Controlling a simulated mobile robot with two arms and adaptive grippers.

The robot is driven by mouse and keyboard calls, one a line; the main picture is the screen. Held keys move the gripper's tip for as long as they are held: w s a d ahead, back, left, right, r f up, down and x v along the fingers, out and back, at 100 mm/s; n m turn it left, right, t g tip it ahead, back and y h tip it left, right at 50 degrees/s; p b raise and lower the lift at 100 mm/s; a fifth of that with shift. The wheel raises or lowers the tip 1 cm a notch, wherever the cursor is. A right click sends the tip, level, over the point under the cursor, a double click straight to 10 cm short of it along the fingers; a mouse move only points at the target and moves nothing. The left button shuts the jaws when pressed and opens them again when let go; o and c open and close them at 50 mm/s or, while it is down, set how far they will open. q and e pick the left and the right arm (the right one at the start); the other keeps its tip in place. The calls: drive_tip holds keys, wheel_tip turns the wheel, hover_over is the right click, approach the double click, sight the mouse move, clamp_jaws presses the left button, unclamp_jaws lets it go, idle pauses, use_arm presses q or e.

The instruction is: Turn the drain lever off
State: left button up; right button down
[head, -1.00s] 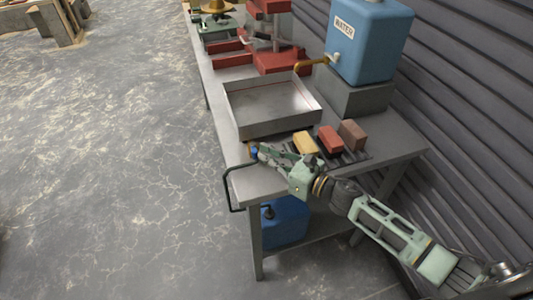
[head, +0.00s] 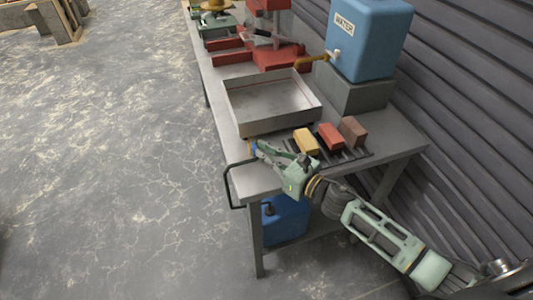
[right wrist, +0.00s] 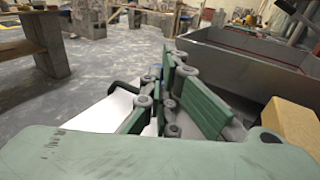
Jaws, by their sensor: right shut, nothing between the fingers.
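A small blue part (head: 253,146) beside a brass-coloured piece, likely the drain lever, shows at the near left corner of the metal tray (head: 268,128). It is mostly hidden by my right gripper (head: 259,148), so its angle cannot be told. The right gripper is shut and empty, its fingertips at or against the blue part; contact cannot be told. In the right wrist view, the green fingers (right wrist: 178,95) point away, and a bit of blue (right wrist: 157,70) shows behind them. My left gripper is not in view.
Yellow (head: 306,141), red (head: 331,136) and brown (head: 353,131) blocks lie on a black rack right of the gripper. A blue water tank (head: 370,45) with a brass spout stands behind. A black handle rail (head: 230,188) sticks out from the bench's left edge.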

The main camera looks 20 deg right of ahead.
drive_tip(key=shift+a+m+t+h, duration=0.3)
drive_tip(key=shift+a+m+h, duration=0.1)
drive_tip(key=shift+h, duration=0.1)
drive_tip(key=shift+s+a+m+t+h, duration=0.1)
drive_tip(key=shift+a+m+t+h, duration=0.35)
drive_tip(key=shift+m+h, duration=0.4)
drive_tip(key=shift+a+m+t+h+b, duration=0.35)
drive_tip(key=shift+a+m+h, duration=0.35)
drive_tip(key=shift+h, duration=0.55)
drive_tip(key=a+m+h, duration=0.1)
drive_tip(key=h, duration=0.1)
drive_tip(key=a+m+h+b, duration=0.1)
drive_tip(key=h, duration=0.1)
drive_tip(key=shift+w+f+m, duration=0.1)
drive_tip(key=shift+w+m, duration=0.25)
drive_tip(key=shift+w, duration=0.05)
drive_tip(key=m+h, duration=0.1)
drive_tip(key=a+h+b, duration=0.1)
drive_tip(key=shift+w+m+h, duration=0.35)
drive_tip(key=shift+m+h, duration=0.05)
drive_tip(key=shift+w+a+m+h, duration=0.5)
drive_tip(key=shift+m+h, duration=0.1)
drive_tip(key=shift+h, duration=0.4)
drive_tip(key=shift+w+a+r, duration=0.2)
drive_tip(key=shift+w+a, duration=0.3)
drive_tip(key=shift+w, duration=0.1)
drive_tip(key=shift+w+a+f, duration=0.1)
drive_tip(key=shift+a, duration=0.05)
